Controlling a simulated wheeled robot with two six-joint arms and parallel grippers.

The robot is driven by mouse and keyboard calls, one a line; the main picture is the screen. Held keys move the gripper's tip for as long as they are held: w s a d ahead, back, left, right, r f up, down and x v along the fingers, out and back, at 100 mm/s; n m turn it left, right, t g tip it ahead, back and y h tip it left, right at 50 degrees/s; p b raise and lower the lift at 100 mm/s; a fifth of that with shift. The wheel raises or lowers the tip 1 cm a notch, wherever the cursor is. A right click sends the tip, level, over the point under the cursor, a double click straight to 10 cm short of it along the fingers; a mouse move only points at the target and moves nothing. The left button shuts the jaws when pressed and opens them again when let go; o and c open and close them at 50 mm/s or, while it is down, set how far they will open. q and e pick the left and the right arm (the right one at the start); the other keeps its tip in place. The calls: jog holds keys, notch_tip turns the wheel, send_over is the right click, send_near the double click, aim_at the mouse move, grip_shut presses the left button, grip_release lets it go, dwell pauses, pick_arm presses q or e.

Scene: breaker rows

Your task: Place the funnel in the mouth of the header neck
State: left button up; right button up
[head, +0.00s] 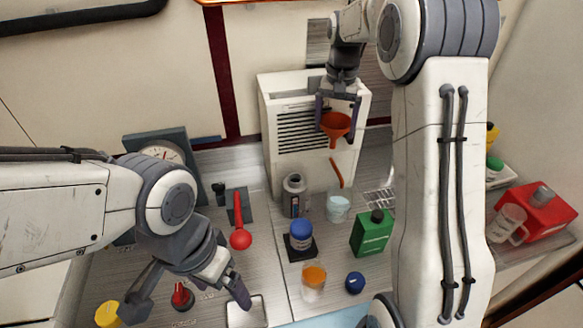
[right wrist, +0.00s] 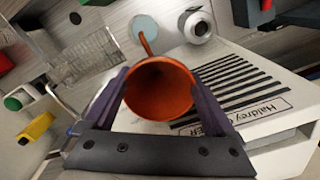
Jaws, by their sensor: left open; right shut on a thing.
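The orange funnel (head: 335,124) is held by my right gripper (head: 337,106), high in front of the white vented box. Its wide mouth faces up and its narrow spout points down. In the right wrist view the funnel (right wrist: 160,88) sits between the two dark fingers. A grey canister with a round neck (head: 294,193) stands upright below and left of the funnel; it is probably the header neck. Its round dark opening also shows in the right wrist view (right wrist: 199,28). The funnel is apart from it. My left gripper (head: 190,304) is open and empty, low over the counter.
The white box (head: 348,158) stands behind the canister. A clear cup (head: 338,208), blue-capped jar (head: 301,236), green carton (head: 372,233) and orange-topped cup (head: 314,280) stand nearby. A red lever (head: 240,237) and red knob (head: 182,296) lie toward my left gripper.

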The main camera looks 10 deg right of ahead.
jog(key=a+f+p, duration=0.2)
jog(key=a+f, duration=0.2)
jog(key=a, duration=0.1)
jog(key=a+f+p, duration=0.2)
jog(key=a+f, duration=0.3)
jog(key=shift+s+a+f, duration=0.1)
jog(key=shift+s+f, duration=0.05)
jog(key=shift+f, duration=0.05)
jog(key=shift+f+p, duration=0.3)
jog(key=shift+f, duration=0.15)
jog(key=shift+f, duration=0.1)
jog(key=o, duration=1)
notch_tip(320, 180, up, 12)
jog(key=shift+r+b, duration=0.15)
jog(key=shift+b, duration=1.1)
